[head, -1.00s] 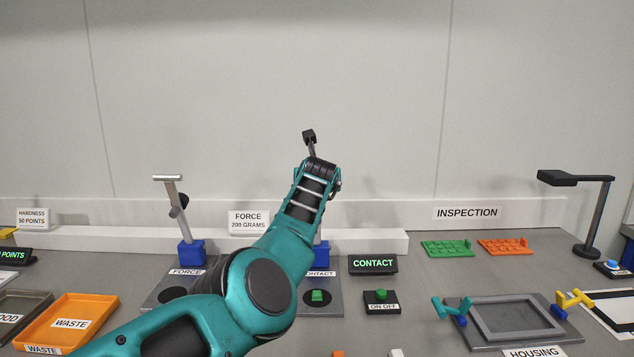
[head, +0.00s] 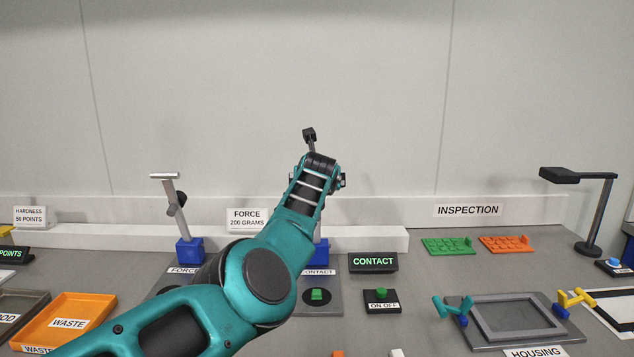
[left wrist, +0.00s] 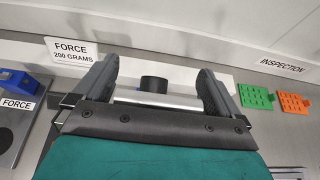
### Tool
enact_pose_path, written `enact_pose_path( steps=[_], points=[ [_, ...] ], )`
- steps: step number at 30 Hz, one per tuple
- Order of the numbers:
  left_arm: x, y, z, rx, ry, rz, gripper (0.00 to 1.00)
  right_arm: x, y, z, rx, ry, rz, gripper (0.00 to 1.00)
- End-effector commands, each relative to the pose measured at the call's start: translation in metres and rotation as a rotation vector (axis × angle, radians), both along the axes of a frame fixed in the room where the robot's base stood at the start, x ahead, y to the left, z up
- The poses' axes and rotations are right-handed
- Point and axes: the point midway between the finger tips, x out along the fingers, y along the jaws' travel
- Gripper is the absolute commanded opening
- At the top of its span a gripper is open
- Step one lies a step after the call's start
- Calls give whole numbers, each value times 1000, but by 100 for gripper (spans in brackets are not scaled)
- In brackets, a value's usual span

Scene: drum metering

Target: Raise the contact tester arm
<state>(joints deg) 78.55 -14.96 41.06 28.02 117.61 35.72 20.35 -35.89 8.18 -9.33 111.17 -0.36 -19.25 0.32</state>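The contact tester stands behind my left arm in the head view. Its base plate (head: 337,293) with a green block (head: 316,295) and part of its blue foot (head: 322,252) show; its arm is hidden there. In the left wrist view, a silver crossbar (left wrist: 158,99) with a black round part (left wrist: 154,84) behind it lies between the fingers of my left gripper (left wrist: 160,85). The fingers stand wide apart, one near each end of the bar. I cannot tell whether they touch it. The left gripper's fingers are hidden in the head view. My right gripper is not seen.
The force tester (head: 190,250) stands left of my arm, its silver crossbar (head: 164,176) raised. The lit CONTACT display (head: 373,262) and ON OFF button box (head: 382,300) are to the right. A white ledge (head: 370,240) runs behind. An orange waste tray (head: 110,312) lies front left.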

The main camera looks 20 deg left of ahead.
Motion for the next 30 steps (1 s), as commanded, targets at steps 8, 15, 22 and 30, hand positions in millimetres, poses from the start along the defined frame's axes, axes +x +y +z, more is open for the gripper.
enact_pose_path(
  steps=[8, 15, 22, 30],
  points=[
    [0, 0, 4, 2, -7, 1, 98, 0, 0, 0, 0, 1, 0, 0],
    [-9, -3, 9, 5, -7, 4, 98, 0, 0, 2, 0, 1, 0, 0],
    [-25, -6, 15, 2, -7, 2, 98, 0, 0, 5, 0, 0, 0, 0],
    [-48, -14, 25, 4, -9, -1, 98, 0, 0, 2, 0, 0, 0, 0]
  ],
)
